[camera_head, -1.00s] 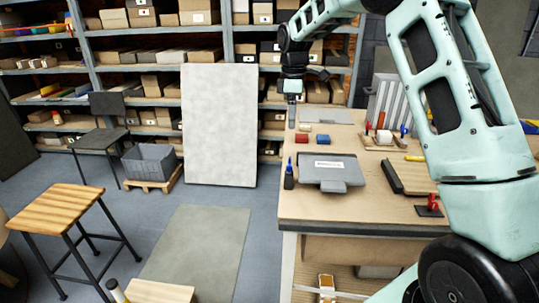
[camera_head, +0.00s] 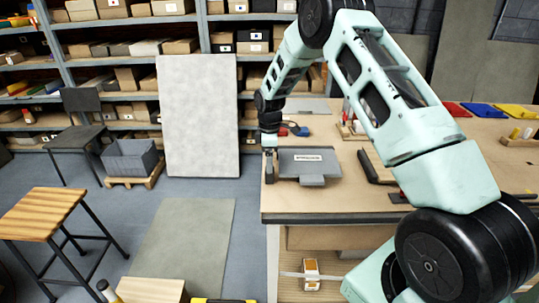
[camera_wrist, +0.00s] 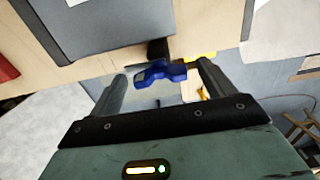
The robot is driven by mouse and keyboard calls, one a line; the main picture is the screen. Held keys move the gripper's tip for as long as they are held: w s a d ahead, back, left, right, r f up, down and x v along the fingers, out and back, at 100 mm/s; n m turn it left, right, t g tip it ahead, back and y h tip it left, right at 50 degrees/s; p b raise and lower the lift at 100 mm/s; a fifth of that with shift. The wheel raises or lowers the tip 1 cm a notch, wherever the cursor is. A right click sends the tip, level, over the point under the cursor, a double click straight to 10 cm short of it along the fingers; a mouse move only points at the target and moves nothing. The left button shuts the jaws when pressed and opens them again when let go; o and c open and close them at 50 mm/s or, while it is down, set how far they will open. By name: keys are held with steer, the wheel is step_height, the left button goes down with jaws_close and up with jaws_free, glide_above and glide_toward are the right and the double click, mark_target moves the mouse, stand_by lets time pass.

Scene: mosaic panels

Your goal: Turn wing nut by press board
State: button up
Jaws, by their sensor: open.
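The blue wing nut (camera_wrist: 160,72) shows in the wrist view beside the edge of the grey press board (camera_wrist: 120,22), on a dark mount. My gripper (camera_wrist: 165,75) is open. Its two fingers stand to either side of the wing nut, with gaps visible between them and it. In the head view my gripper (camera_head: 269,167) points down at the left edge of the workbench, just left of the grey press board (camera_head: 310,163) with its white label. The wing nut is hidden behind my gripper there.
The wooden workbench (camera_head: 330,207) carries a blue block (camera_head: 301,131) behind the board and a dark-edged wooden board to its right. Red, blue and yellow panels lie further right. A stool (camera_head: 45,208) and grey crate stand on the floor to the left.

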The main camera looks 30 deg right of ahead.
steer(key=shift+f, duration=0.25)
steer(key=c, duration=1)
